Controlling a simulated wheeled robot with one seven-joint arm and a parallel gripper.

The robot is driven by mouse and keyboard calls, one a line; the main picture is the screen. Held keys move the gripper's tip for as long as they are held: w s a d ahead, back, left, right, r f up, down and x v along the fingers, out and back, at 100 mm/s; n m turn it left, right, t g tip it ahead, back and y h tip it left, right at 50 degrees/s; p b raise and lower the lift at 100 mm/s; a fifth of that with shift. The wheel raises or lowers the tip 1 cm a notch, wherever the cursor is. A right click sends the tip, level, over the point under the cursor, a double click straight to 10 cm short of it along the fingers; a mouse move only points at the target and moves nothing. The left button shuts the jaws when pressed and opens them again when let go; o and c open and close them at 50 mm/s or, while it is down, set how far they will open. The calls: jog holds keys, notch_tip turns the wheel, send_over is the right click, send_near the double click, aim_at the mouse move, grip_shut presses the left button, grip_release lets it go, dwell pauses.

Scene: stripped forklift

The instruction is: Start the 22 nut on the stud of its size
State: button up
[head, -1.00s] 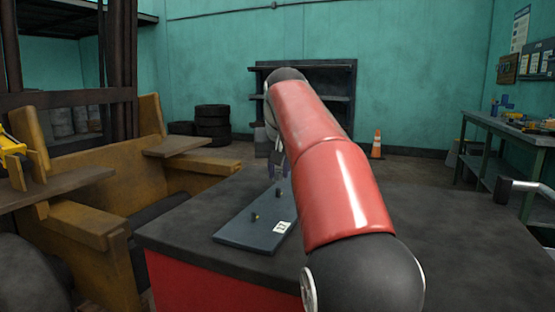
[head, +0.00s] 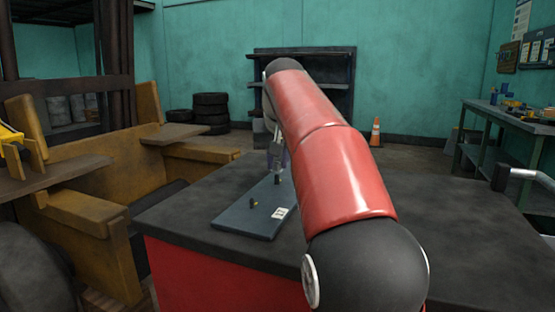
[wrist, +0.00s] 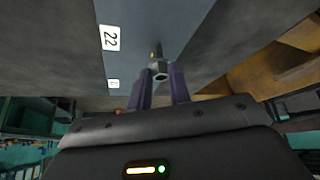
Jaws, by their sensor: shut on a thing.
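The dark blue-grey plate (head: 235,222) lies on the bench top, with two short dark studs, a nearer one (head: 253,203) and a farther one (head: 277,181). My gripper (head: 277,160) points down over the plate's far end. In the wrist view its purple fingers (wrist: 162,84) are shut on a grey nut (wrist: 160,70). A stud with a yellowish mark (wrist: 154,48) shows just beyond the nut; I cannot tell whether they touch. A white label reads 22 (wrist: 110,37); a smaller label (wrist: 113,83) is too small to read.
The dark bench top (head: 420,215) is clear right of the plate. A yellow-brown forklift body (head: 90,180) stands close on the left. A side bench with tools (head: 510,115), an orange cone (head: 375,132) and tyres (head: 210,112) are farther off.

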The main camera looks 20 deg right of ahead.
jog(key=shift+f+b, duration=0.85)
jog(key=shift+f, duration=0.25)
